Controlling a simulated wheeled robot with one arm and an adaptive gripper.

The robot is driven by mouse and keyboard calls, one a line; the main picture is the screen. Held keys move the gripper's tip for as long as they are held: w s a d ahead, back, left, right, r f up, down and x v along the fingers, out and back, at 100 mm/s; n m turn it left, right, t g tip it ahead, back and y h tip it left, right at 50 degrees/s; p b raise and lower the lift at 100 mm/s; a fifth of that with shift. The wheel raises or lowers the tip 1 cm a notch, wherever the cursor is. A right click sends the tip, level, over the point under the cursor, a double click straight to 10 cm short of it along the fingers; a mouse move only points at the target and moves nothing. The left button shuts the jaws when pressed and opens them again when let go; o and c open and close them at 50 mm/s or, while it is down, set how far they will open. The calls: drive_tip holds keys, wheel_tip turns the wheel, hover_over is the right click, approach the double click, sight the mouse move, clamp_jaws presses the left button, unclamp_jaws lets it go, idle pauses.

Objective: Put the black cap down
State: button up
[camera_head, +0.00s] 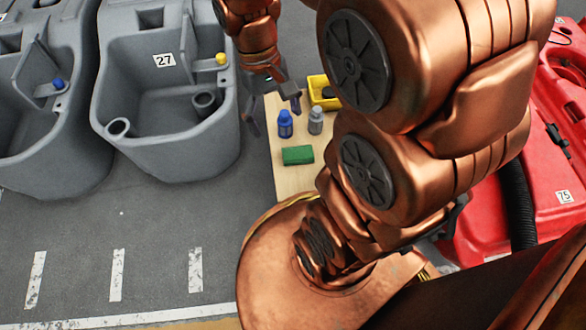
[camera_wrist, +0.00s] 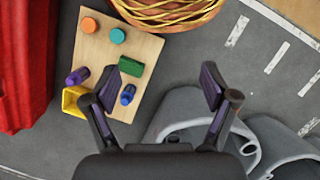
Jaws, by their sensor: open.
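My gripper (camera_head: 273,112) is open with nothing between its fingers. In the head view it hangs over the left edge of the wooden table (camera_head: 290,184), beside the grey tank marked 27. In the wrist view its two fingers (camera_wrist: 170,88) are spread wide above the grey floor between the table (camera_wrist: 90,52) and a grey tank (camera_wrist: 192,103). A small dark shape lies inside the yellow bin (camera_head: 317,84); it may be the black cap, but I cannot tell for sure.
A blue bottle (camera_head: 285,126), a grey bottle (camera_head: 316,122) and a green block (camera_head: 298,155) stand on the table. Tank 27 (camera_head: 150,150) has a yellow cap (camera_head: 221,59). The left tank has a blue cap (camera_head: 58,84). A red machine (camera_head: 500,215) is at right.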

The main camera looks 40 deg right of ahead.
drive_tip(key=s+a+f+n, duration=0.1)
drive_tip(key=s+a, duration=0.3)
drive_tip(key=s, duration=0.7)
drive_tip(key=shift+s+a, duration=0.2)
drive_tip(key=shift+s, duration=0.05)
